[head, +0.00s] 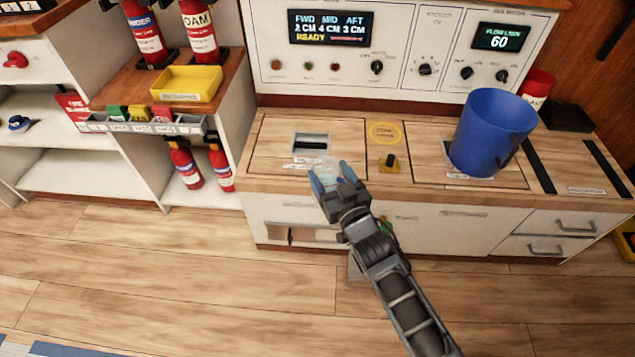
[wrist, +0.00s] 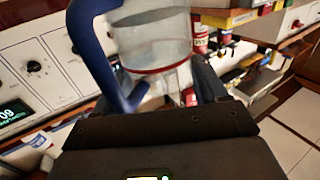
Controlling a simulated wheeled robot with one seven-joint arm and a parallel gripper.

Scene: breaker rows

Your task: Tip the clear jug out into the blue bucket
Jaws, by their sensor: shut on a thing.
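The clear jug shows large in the wrist view (wrist: 155,40), with a blue handle, a red band and what looks like clear liquid inside. In the head view only a faint clear patch of the jug (head: 326,172) shows at my gripper. My gripper (head: 337,180) is shut on the jug, above the front of the counter, left of the bucket. The exact contact with the jug is hard to see. The blue bucket (head: 490,130) stands upright on the right part of the counter, well apart from the jug. Its inside bottom is hidden.
The counter (head: 270,170) has a slotted plate (head: 310,142), a yellow round label and a small black-and-yellow knob (head: 389,163) between jug and bucket. A control panel (head: 400,50) rises behind. A red container (head: 537,87) stands behind the bucket. Shelves with extinguishers are at left.

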